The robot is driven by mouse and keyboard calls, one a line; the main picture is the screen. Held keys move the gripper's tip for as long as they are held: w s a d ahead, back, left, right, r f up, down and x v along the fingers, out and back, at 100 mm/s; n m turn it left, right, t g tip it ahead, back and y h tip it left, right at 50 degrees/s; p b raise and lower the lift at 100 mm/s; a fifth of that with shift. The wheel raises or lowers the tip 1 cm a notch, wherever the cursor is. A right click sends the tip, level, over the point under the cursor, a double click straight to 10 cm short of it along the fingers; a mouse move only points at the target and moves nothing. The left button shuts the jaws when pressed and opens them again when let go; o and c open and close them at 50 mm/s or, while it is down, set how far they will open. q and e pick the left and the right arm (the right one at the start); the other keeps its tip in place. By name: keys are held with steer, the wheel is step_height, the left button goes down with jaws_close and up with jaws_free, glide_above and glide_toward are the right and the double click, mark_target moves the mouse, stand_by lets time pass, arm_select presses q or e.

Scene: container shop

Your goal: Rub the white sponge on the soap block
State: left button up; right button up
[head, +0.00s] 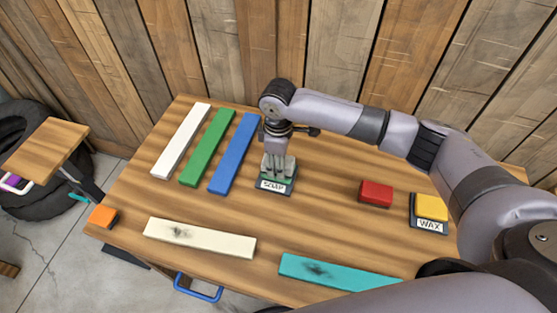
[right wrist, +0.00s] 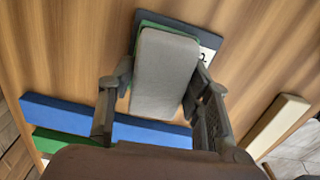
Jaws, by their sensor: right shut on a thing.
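My right gripper (head: 279,168) points down over the back middle of the table, shut on the white sponge. In the right wrist view the sponge (right wrist: 165,75) looks pale grey and sits between the two fingers (right wrist: 160,110). Below it is the green soap block (right wrist: 138,28), mostly covered by the sponge, in a dark holder (right wrist: 180,19). In the head view this holder (head: 274,186) has a white label reading SOAP. The sponge is right over the soap and appears to touch it, though the contact is hidden. My left gripper is not in view.
White (head: 181,140), green (head: 207,147) and blue (head: 234,152) planks lie left of the soap. A red block (head: 376,191) and a yellow block (head: 431,207) on a WAX holder stand right. Smudged cream (head: 200,238) and teal (head: 338,271) planks lie in front; an orange block (head: 103,216) is far left.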

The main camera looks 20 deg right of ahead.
steer(key=shift+s+f+p, duration=0.1)
steer(key=shift+p, duration=0.3)
stand_by(1.4)
step_height(320, 180, up, 7)
steer(key=p, duration=0.8)
stand_by(0.5)
stand_by(0.4)
